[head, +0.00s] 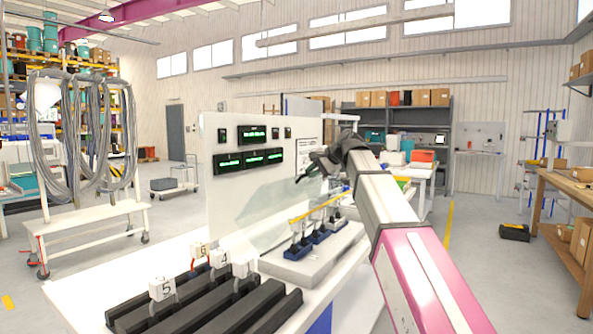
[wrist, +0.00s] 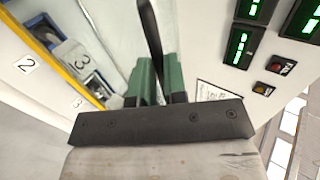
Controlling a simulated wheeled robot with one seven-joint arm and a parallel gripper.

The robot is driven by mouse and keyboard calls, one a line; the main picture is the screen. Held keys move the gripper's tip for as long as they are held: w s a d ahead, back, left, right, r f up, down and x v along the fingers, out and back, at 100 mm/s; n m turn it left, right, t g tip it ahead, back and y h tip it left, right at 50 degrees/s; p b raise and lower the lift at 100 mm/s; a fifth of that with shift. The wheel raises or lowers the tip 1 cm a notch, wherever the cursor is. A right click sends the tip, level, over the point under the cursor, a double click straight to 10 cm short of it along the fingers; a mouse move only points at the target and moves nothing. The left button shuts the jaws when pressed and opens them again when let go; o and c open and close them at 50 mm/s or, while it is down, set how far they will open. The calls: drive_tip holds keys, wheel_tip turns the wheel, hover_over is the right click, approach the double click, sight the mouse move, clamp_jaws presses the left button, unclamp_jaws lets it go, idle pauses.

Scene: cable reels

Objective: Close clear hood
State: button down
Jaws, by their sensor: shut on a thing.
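The clear hood (head: 272,212) is a see-through panel in front of the white panel with green displays, raised and tilted above the white fixture (head: 300,268). A yellow bar (head: 322,206) runs above the blue holders (head: 298,250); it also shows at the left of the wrist view (wrist: 62,72). My gripper (head: 306,174) is at the hood's upper right part, closed on it. The exact grip on the hood is hard to see.
The upright white panel (head: 222,140) with green displays stands behind the hood. Dark slotted blocks (head: 200,305) with numbered white tags are at the front of the table. A cable rack (head: 80,150) stands left, a wooden bench (head: 560,195) right.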

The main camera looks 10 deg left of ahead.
drive_tip(key=s+d+f+t+y, duration=0.1)
drive_tip(key=s+d+f+y, duration=0.2)
drive_tip(key=s+d+f, duration=0.2)
drive_tip(key=shift+d+f+y, duration=0.4)
drive_tip(key=shift+d+f, duration=1.4)
drive_tip(key=shift+d, duration=1.8)
drive_tip(key=c, duration=1.2)
unclamp_jaws()
drive_tip(key=shift+a, duration=0.1)
drive_tip(key=shift+o, duration=0.2)
drive_tip(key=v, duration=1.1)
drive_tip(key=shift+s+a+f, duration=0.15)
drive_tip(key=shift+f, duration=0.05)
